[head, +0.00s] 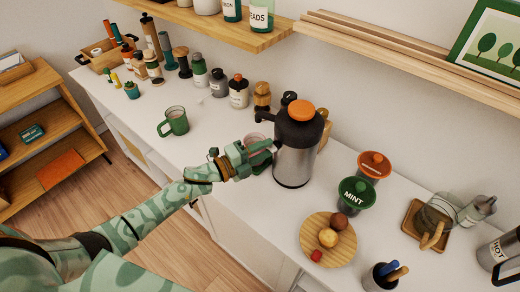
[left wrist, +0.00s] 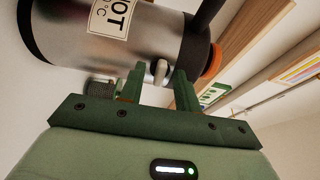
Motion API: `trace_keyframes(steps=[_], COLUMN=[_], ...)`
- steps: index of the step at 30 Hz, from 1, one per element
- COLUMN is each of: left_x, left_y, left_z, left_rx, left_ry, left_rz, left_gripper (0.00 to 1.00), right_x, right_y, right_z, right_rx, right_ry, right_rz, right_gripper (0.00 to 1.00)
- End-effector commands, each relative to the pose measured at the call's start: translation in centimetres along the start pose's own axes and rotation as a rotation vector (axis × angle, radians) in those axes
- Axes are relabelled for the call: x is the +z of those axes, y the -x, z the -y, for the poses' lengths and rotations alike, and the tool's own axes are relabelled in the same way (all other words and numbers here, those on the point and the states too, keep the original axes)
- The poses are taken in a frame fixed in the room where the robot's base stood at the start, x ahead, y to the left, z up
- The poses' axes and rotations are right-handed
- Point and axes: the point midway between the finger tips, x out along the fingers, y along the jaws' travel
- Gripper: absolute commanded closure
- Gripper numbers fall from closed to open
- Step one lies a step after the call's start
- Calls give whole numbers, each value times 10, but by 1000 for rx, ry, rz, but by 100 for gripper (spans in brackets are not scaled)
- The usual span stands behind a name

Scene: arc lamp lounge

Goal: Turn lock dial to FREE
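A steel vacuum flask (head: 294,165) with a black top and an orange cap stands upright on the white counter. In the left wrist view the flask (left wrist: 140,38) fills the upper part, with a printed label (left wrist: 108,16). A small pale knob (left wrist: 160,70), apparently the lock dial, sticks out near the flask's dark collar. My left gripper (left wrist: 160,88) is open, its two green fingers on either side of the knob with gaps showing. In the head view my left gripper (head: 266,154) is at the flask's left side. Any dial markings are unreadable. My right gripper is out of view.
A pinkish cup (head: 255,141) stands behind my left gripper, and a green mug (head: 174,122) farther left. Shelves (head: 400,62) overhang the counter.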

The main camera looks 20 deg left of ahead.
Motion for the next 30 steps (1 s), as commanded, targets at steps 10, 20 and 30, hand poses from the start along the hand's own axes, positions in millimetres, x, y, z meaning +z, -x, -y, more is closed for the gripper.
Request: trace_keyframes(steps=[10, 20, 30], left_x=[0, -1, 0], left_y=[25, 113, 162], left_z=[-1, -2, -1], left_rx=[2, 5, 1], left_ry=[0, 1, 1], left_rz=[0, -1, 1], left_gripper=[67, 67, 67], right_x=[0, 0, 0], right_y=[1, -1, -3], right_z=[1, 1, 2], right_rx=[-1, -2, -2], right_ry=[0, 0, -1], right_rz=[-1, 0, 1], right_gripper=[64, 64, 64])
